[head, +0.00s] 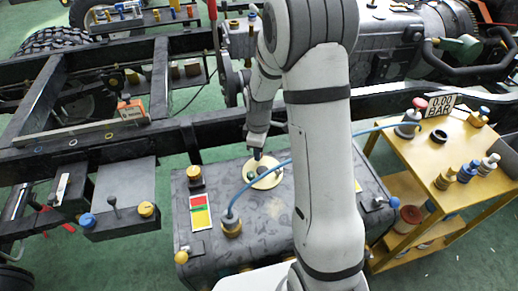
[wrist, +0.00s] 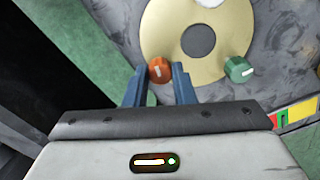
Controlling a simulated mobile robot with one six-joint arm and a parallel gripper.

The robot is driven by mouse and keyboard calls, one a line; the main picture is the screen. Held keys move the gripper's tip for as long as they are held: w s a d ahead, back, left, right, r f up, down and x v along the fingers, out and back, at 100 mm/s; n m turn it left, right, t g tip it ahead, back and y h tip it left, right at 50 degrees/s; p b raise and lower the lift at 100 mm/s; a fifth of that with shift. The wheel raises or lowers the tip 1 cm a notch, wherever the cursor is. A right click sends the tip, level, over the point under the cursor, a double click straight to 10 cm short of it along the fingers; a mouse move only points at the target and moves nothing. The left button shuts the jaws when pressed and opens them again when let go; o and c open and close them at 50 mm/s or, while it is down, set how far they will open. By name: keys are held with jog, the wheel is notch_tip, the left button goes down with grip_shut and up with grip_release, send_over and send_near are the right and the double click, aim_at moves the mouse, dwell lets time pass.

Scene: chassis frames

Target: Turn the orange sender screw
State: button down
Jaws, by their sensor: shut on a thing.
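The orange sender screw (wrist: 160,70) sits at the lower left edge of a round tan plate (wrist: 212,72) in the wrist view. My gripper (wrist: 160,78) is shut on the orange screw, with a blue finger on each side of it. A pale slot mark shows on the screw's head. A green screw (wrist: 239,69) sits at the plate's right edge, apart from my fingers. In the head view the plate (head: 272,176) lies on top of a dark grey tank (head: 270,222), and my gripper (head: 257,155) reaches down to its far edge. The orange screw is hidden there.
A blue hose (head: 290,161) runs from a fitting (head: 231,220) on the tank to a yellow cart (head: 462,150) at the right, behind my arm. A yellow-topped cap (head: 194,174) stands at the tank's left. Dark chassis rails (head: 100,150) lie beyond.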

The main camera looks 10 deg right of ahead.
jog(key=shift+n, duration=1.6)
jog(key=c, duration=1.2)
grip_release()
notch_tip(320, 180, up, 8)
jog(key=shift+f+p, duration=0.1)
jog(key=shift+p, duration=0.7)
